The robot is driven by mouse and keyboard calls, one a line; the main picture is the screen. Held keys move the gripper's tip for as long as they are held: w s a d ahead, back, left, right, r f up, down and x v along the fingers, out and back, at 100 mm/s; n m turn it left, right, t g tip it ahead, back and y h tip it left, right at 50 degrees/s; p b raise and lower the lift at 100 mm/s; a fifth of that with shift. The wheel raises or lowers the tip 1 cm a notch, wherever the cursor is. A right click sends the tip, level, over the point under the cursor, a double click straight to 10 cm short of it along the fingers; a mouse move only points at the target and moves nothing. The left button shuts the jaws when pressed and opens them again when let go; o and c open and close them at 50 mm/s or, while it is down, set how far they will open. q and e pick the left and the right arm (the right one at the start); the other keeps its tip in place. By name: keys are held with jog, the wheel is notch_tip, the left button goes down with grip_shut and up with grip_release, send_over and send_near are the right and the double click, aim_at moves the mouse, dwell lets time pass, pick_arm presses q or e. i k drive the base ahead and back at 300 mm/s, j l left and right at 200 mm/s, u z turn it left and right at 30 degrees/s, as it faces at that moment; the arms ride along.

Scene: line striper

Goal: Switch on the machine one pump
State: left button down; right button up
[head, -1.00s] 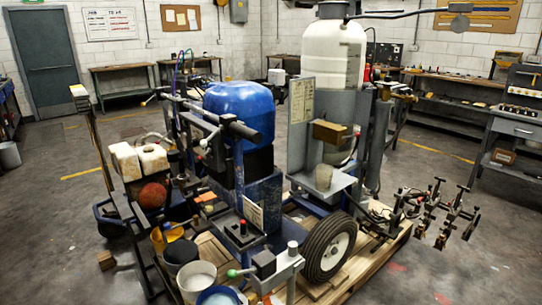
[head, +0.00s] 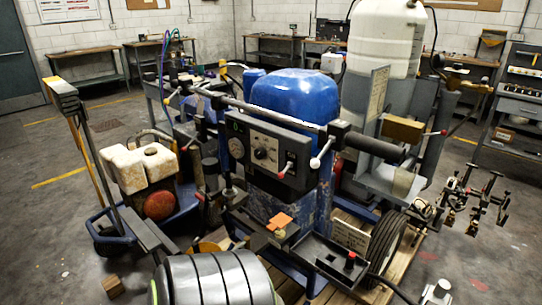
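The line striper with the blue rounded cover (head: 296,94) stands in the middle of the head view. Its dark control panel (head: 262,150) faces me, below a long handlebar. The panel carries a round gauge (head: 236,148), a round knob (head: 260,154) and a small switch block (head: 291,163) at its right end. A lever with a red tip (head: 283,174) is by the panel's lower right edge. The switch's position is too small to tell. No label marking machine one is readable. Neither of my grippers can be made out.
A large banded grey cylinder (head: 215,281) fills the bottom foreground. A second machine with a white tank (head: 385,42) stands right behind, with a black tyre (head: 386,243). A white-topped engine unit (head: 142,165) is at left. Open floor (head: 48,225) lies at far left.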

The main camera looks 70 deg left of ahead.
aim_at(280, 175)
jog(key=k+j, duration=0.3)
jog(key=j, duration=0.2)
jog(key=k+j, duration=0.3)
jog(key=j, duration=0.15)
jog(key=k+j+z, duration=0.1)
jog(key=k+j, duration=0.2)
jog(key=j, duration=0.2)
jog(key=k+j, duration=0.3)
jog(key=j, duration=0.15)
